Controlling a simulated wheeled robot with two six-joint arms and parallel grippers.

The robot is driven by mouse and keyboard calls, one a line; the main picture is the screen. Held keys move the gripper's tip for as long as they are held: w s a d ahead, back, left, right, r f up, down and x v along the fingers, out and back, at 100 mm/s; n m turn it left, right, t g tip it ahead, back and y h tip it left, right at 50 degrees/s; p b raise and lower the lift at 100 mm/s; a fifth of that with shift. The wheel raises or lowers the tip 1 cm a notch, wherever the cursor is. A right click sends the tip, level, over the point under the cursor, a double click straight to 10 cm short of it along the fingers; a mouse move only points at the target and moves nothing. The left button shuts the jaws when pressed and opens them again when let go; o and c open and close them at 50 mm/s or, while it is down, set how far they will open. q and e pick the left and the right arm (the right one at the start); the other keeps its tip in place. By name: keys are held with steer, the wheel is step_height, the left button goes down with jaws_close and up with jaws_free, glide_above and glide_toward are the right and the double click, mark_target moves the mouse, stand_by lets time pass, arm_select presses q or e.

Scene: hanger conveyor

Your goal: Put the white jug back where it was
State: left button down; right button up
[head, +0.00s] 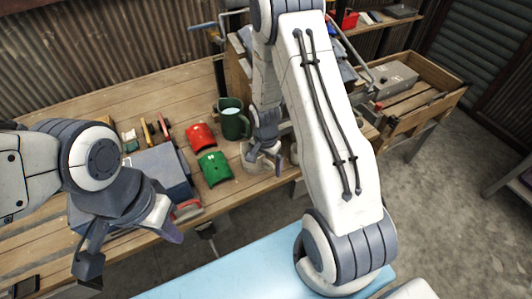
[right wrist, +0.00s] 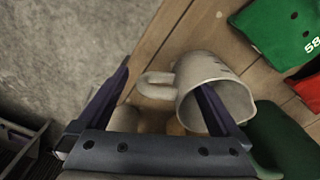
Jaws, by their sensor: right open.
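The white jug (right wrist: 222,82) stands near the bench edge in the right wrist view, its handle (right wrist: 152,86) pointing left. My right gripper (right wrist: 163,84) is open. Its left finger is left of the handle, and its right finger overlaps the jug's mouth. I cannot tell whether either finger touches the jug. In the head view the jug (head: 247,158) shows only partly beside my right gripper (head: 264,160). My left gripper (head: 130,250) is open and empty, in front of the bench at the left.
A dark green jug (head: 232,120) stands close behind. A red curved piece (head: 202,136) and a green one (head: 214,168) lie to the left. A grey-blue box (head: 160,170) is further left. A pale rounded object (right wrist: 125,118) sits near the left finger in the right wrist view.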

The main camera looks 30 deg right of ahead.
step_height(320, 180, up, 11)
steer(key=s+a+r+n, duration=0.5)
steer(key=a+r+n, duration=0.15)
steer(key=a, duration=0.35)
steer(key=s+a+r+n, duration=0.3)
steer(key=s+n, duration=0.3)
steer(key=s, duration=0.2)
steer(key=s+a+r+n+y, duration=0.1)
steer(key=s+a+r+n, duration=0.2)
steer(key=s+a+n, duration=0.2)
steer(key=s+n, duration=0.1)
steer(key=s, duration=0.2)
steer(key=shift+a+r+n+b, duration=0.15)
steer(key=shift+a+n+b, duration=0.15)
steer(key=shift+n, duration=0.05)
steer(key=shift+a, duration=0.15)
